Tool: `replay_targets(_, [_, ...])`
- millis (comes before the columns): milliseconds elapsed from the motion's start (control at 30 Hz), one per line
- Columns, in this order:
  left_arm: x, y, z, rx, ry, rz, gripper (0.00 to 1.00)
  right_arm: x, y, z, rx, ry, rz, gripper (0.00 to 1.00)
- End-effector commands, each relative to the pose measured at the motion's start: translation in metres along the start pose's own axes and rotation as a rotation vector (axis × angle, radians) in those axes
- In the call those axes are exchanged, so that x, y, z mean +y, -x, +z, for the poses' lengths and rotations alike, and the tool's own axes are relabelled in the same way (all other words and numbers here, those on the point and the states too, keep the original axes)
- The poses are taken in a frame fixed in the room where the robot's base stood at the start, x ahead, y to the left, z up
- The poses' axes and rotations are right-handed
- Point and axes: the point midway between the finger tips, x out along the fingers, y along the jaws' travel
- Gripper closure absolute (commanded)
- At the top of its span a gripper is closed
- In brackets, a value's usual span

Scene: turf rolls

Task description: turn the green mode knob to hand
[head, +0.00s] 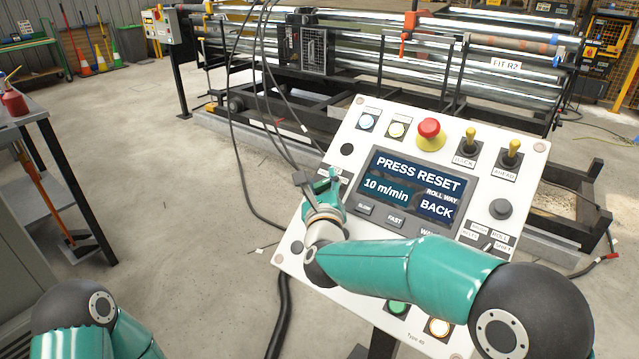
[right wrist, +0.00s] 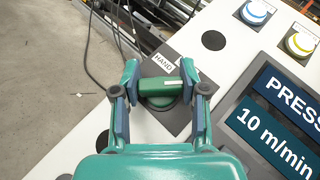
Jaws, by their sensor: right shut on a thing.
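The green mode knob (right wrist: 158,87) sits on a dark square plate (right wrist: 183,122) on the white control panel (head: 345,118). In the right wrist view its bar lies crosswise between the fingers, with a small pale mark near its right end. The label HAND (right wrist: 163,63) is just above it. My right gripper (right wrist: 160,84) is shut on the knob, one finger at each end of the bar. In the head view my right gripper (head: 320,190) is over the panel's left side and hides most of the knob. My left gripper is out of view.
The panel's screen (head: 412,188) reads PRESS RESET, 10 m/min and BACK. A red mushroom button (head: 429,128) and two yellow-tipped levers stand along the top. Small buttons sit close by. Black cables hang behind the panel; the roller machine (head: 345,55) stands beyond.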

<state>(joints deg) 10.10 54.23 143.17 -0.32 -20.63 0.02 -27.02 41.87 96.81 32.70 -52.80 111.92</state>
Motion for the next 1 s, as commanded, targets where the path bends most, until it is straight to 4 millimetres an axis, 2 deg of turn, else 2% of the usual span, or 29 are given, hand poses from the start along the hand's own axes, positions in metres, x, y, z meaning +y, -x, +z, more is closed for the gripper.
replay_targets(367, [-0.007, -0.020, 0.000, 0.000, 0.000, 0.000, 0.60, 0.002, 0.001, -0.003, -0.001, 0.075, 0.133, 0.92])
replay_targets(700, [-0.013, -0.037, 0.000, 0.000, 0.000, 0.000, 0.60, 0.000, -0.001, -0.002, -0.001, 0.228, 0.381, 0.92])
replay_targets(867, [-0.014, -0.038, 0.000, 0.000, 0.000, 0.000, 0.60, -0.001, -0.001, -0.001, 0.002, 0.308, 0.511, 0.92])
replay_targets(1000, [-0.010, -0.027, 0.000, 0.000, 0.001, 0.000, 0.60, -0.003, -0.001, 0.002, 0.002, 0.369, 0.626, 0.92])
